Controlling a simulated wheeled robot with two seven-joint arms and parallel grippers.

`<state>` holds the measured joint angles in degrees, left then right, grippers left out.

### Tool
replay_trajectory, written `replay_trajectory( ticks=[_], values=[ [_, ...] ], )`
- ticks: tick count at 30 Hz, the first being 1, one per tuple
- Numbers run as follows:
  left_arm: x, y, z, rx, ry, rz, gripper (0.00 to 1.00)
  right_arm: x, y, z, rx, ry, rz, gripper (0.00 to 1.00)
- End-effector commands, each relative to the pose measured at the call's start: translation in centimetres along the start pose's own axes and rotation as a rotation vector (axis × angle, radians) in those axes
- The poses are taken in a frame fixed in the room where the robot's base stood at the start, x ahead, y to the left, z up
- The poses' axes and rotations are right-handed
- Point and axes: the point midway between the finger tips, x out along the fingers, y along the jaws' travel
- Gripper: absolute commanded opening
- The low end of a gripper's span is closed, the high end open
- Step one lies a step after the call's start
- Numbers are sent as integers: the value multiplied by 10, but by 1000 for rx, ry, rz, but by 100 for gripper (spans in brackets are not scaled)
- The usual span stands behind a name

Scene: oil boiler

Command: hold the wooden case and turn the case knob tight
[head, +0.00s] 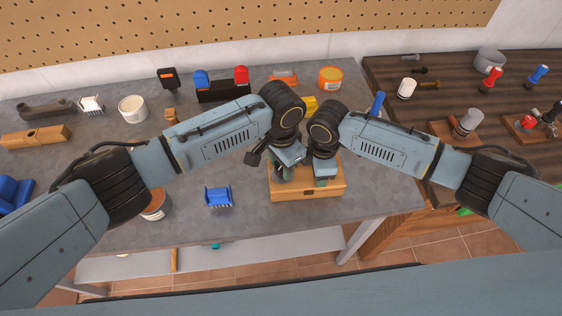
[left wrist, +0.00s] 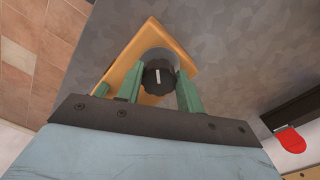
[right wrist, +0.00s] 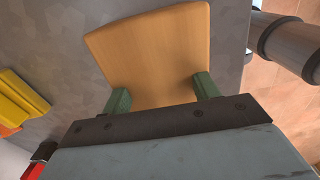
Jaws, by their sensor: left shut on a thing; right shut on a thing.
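The light wooden case (head: 306,187) sits on the grey workbench below both my grippers. It also shows in the left wrist view (left wrist: 138,57) and the right wrist view (right wrist: 155,52). The black case knob (left wrist: 158,77) with a white mark shows between the green fingers of my left gripper (left wrist: 159,90), which is shut on it. My right gripper (right wrist: 162,95) is shut on the wooden case, with its fingers at either side of the wood. In the head view, the left gripper (head: 285,170) and right gripper (head: 322,172) are close together, and the knob is hidden.
A blue piece (head: 218,196) lies left of the case on the grey bench (head: 250,228). A blue-handled tool (head: 377,104) stands behind my right arm. A yellow block (head: 304,106) and an orange tin (head: 330,78) are behind. A dark wooden bench (head: 400,65) adjoins at right.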

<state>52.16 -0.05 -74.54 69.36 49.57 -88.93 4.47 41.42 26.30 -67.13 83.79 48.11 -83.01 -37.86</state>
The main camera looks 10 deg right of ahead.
Motion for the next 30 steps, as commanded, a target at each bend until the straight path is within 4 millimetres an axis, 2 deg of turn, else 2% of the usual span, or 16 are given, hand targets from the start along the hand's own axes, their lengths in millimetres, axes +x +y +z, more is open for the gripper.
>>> replay_trajectory(
  ticks=[11,30],
  values=[
    [0,-1,0,209,1,1,14,0,0,0,0,0,1,26],
    [-1,-3,-2,813,1,0,14,0,0,0,1,-1,1,26]
  ],
)
